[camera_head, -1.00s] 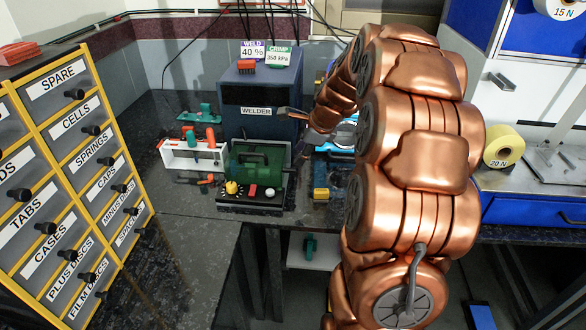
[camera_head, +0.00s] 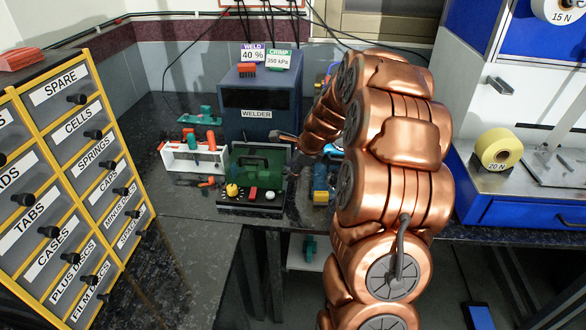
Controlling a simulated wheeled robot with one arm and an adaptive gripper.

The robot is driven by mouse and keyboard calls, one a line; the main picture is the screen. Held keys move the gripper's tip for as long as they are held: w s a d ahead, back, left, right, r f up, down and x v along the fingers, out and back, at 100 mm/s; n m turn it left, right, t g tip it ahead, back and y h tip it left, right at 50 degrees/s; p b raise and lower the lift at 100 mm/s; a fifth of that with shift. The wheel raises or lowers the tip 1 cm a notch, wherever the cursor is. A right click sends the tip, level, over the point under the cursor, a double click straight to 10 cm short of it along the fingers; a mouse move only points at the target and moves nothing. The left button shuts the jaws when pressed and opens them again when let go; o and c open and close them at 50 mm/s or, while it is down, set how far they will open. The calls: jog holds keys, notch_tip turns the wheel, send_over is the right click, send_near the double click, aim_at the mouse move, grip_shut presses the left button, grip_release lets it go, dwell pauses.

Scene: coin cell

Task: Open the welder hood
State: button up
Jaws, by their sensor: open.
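The welder (camera_head: 248,122) is a dark blue box on the bench, with a WELDER label on its front. Its green see-through hood (camera_head: 245,178) is down over the front work area, and a dark handle (camera_head: 252,161) shows on it. My gripper (camera_head: 294,160) is at the right side of the hood, small and partly hidden by my copper-coloured arm. It is open and holds nothing that I can see. I cannot tell whether it touches the hood.
A control panel (camera_head: 248,208) with knobs sits below the hood. A white rack (camera_head: 180,160) with coloured tools stands left of the hood. Blue and yellow equipment (camera_head: 320,184) stands close on the right. A labelled drawer cabinet (camera_head: 70,158) fills the left.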

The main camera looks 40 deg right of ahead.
jog(key=shift+c, duration=0.2)
grip_shut()
dwell(0.4)
